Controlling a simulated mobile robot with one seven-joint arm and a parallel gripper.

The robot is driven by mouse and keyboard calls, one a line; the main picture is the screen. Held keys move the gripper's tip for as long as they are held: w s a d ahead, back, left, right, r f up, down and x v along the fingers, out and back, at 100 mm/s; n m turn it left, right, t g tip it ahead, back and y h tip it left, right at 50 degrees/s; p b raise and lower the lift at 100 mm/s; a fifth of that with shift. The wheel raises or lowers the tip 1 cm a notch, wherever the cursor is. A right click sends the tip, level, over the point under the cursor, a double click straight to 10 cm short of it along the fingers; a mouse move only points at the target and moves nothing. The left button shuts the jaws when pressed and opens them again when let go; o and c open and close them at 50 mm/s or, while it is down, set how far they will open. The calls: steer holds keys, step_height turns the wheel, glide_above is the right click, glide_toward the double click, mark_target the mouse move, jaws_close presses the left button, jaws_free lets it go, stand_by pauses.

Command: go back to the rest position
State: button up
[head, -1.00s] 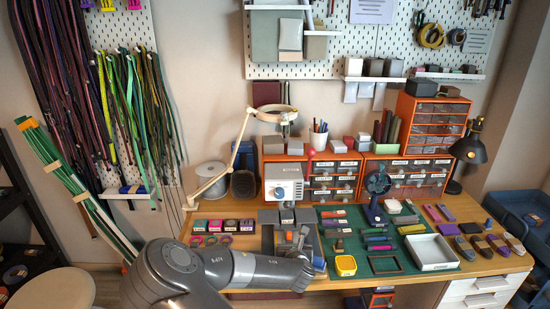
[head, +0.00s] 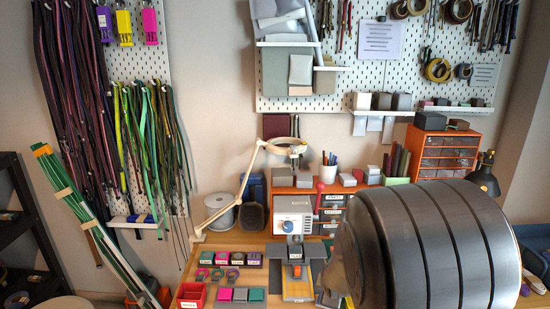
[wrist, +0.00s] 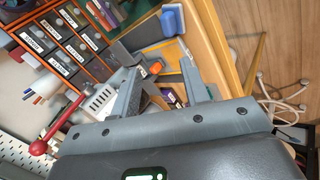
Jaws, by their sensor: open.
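My gripper (wrist: 160,70) shows in the wrist view with its two grey fingers apart and nothing held between them. Beyond the fingers are the workbench edge and the white machine with a red-knobbed lever (wrist: 40,147). In the head view a large dark grey link of my arm fills the lower right, and the gripper itself is not seen there. The white machine (head: 292,222) stands on the wooden bench (head: 192,262), left of my arm link. My arm hides most of the bench's right side.
Orange drawer units (head: 325,208) stand at the back of the bench, also in the wrist view (wrist: 62,45). A jointed lamp (head: 245,185) rises at the bench's left. A red tray (head: 191,296) lies at the front. Cords (head: 75,110) hang on the left wall.

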steer(key=s+r+m+g, duration=0.1)
steer(key=s+r+m, duration=0.6)
steer(key=s, duration=0.6)
steer(key=s+r+m+y, duration=0.1)
steer(key=s+r+m, duration=0.6)
steer(key=s+r, duration=0.4)
steer(key=shift+s+a+r+g, duration=0.2)
steer(key=shift+s+g, duration=0.2)
steer(key=shift+s, duration=0.7)
